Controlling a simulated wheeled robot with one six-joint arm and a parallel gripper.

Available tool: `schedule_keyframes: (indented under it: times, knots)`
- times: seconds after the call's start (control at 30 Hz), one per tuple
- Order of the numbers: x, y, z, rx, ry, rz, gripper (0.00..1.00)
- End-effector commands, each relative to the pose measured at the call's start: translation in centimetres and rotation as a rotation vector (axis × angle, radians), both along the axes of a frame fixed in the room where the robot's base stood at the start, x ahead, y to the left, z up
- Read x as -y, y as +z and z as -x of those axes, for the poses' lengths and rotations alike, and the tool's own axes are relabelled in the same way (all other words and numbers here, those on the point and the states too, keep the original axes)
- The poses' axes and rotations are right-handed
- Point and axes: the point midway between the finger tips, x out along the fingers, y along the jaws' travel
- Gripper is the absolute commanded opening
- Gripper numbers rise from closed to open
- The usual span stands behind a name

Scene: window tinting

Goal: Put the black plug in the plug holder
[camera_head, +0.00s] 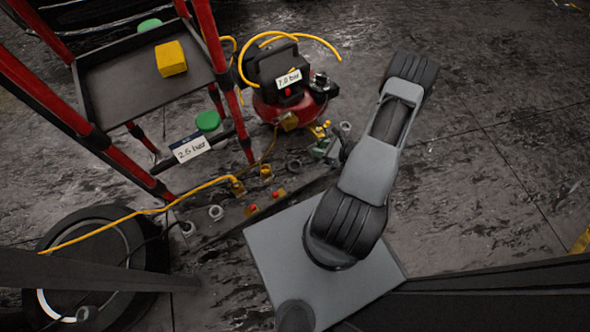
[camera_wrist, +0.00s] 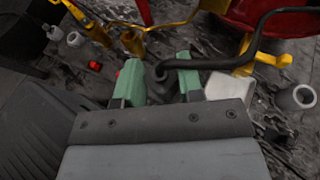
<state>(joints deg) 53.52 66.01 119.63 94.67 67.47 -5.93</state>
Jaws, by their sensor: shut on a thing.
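My gripper (camera_wrist: 160,78) has green fingers, and it is shut on the black plug (camera_wrist: 163,92), seen low between them in the wrist view. A thick black cable (camera_wrist: 222,60) runs from between the fingers to the upper right. I cannot tell which fitting is the plug holder. Candidates are a yellow fitting (camera_wrist: 133,42) ahead of my gripper and small grey rings, one of them (camera_wrist: 297,97) at the right of the wrist view.
The red and black compressor (camera_head: 285,85) with a yellow hose stands behind my gripper. A red-legged cart (camera_head: 110,95) holds a yellow block (camera_head: 171,58). A yellow piece with red buttons (camera_head: 264,206) and small grey rings (camera_head: 216,212) lie low.

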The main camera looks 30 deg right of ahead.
Motion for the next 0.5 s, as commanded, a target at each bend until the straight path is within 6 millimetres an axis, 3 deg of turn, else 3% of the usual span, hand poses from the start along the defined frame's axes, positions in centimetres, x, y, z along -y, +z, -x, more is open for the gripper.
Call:
schedule_keyframes:
  times: [0.03,0.1,0.27,0.37,0.5]
  knots:
    - [0.2,-1.7,1.2,-0.002,-0.026,-0.006,0.1]
    - [0.3,-3.2,2.3,0.001,-0.049,-0.006,0.1]
    - [0.1,-5.3,3.4,0.007,-0.08,-0.003,0.1]
    - [-0.5,-6.4,2.5,0.009,-0.082,-0.002,0.1]
    - [-2.0,-8.1,-0.4,0.011,-0.078,0.001,0.1]
